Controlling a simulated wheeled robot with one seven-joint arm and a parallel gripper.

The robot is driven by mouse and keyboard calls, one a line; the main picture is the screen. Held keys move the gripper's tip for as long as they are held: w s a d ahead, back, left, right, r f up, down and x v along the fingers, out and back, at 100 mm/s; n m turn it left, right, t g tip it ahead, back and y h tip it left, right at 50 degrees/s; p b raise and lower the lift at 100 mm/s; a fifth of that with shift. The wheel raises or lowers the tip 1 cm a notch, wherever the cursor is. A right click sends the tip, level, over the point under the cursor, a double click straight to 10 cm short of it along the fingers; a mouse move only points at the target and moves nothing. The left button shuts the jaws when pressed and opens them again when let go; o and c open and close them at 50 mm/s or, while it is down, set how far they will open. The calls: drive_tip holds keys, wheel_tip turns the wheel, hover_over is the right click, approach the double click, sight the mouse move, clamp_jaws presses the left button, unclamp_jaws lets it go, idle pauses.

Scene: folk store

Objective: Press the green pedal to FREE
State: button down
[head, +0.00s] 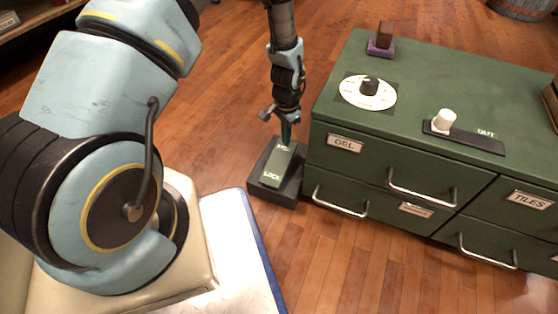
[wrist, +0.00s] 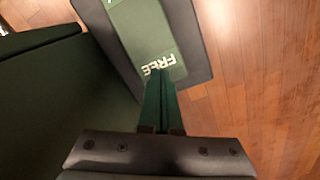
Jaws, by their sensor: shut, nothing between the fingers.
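The green pedal (head: 277,166) sits on a dark base (head: 257,187) on the floor, beside the left end of the green cabinet. In the head view LOCK is lettered on its near end, and the lettering at its far end is partly hidden. In the wrist view the pedal (wrist: 143,33) shows the word FREE near my fingertips. My gripper (head: 285,138) points down at the pedal's far end, the FREE end. It is shut and holds nothing. The fingertips (wrist: 157,75) overlap the edge of the FREE lettering; I cannot tell whether they touch it.
The green cabinet (head: 420,165) stands right of the pedal, with protruding drawer handles. On its top are a dial (head: 368,91), a slider with a white knob (head: 444,120) and a small purple-and-brown block (head: 381,40). Wooden floor is clear behind the pedal.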

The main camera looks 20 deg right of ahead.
sight(285, 147)
drive_tip(key=shift+f, duration=0.1)
idle(0.4)
drive_tip(key=shift+f+b, duration=0.75)
drive_tip(key=shift+f, duration=0.65)
drive_tip(key=shift+r, duration=0.2)
wheel_tip(285, 147, up, 9)
drive_tip(key=p, duration=0.7)
drive_tip(key=shift+p, duration=0.4)
